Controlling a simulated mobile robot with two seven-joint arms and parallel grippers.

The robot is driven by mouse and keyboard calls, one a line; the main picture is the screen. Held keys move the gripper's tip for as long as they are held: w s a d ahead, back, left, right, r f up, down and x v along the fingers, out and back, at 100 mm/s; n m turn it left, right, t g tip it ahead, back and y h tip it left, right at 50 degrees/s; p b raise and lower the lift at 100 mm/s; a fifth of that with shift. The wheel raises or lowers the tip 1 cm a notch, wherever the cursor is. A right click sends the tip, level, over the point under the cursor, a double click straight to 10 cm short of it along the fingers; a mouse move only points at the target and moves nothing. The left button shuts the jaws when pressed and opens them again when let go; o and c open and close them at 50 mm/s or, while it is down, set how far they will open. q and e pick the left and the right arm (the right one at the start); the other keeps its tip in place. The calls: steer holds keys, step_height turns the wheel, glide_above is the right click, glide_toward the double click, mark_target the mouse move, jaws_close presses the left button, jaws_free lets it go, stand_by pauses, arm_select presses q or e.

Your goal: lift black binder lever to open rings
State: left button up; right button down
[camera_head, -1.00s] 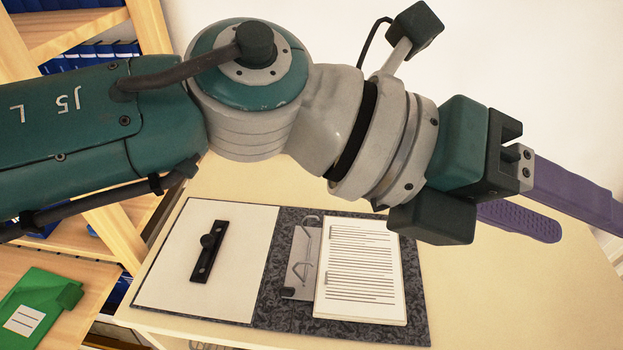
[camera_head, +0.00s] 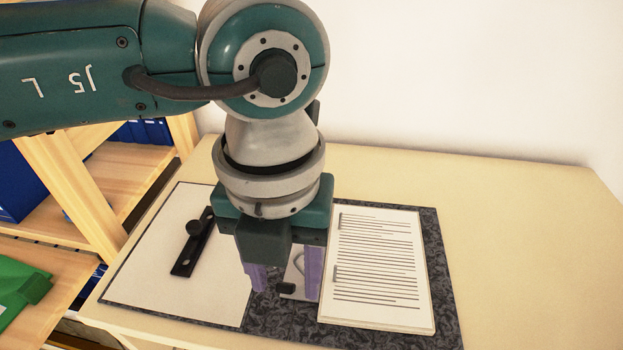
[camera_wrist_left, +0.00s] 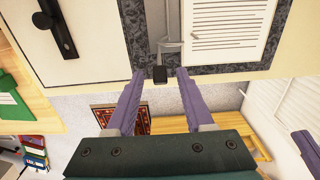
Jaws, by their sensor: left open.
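An open binder with a dark speckled cover (camera_head: 447,300) lies on the table, and it also shows in the left wrist view (camera_wrist_left: 210,69). Its small black lever (camera_head: 286,289) is at the near end of the metal ring mechanism (camera_head: 298,268). In the left wrist view the lever (camera_wrist_left: 160,74) shows between my left fingertips (camera_wrist_left: 160,73). My left gripper (camera_head: 285,284) points down, open, with one purple finger on each side of the lever; contact cannot be told. A purple finger-like part (camera_wrist_left: 306,146) at the wrist view's right edge may be my right gripper; its jaw state is unclear.
A stack of printed pages (camera_head: 376,265) lies on the binder's right side. A black bar with a knob (camera_head: 193,243) lies on the left inner cover. The table (camera_head: 520,240) is clear to the right. A wooden shelf (camera_head: 72,180) and green binder (camera_head: 18,290) are left.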

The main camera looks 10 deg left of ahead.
arm_select(q)
steer(key=shift+f, duration=1.35)
jaws_close()
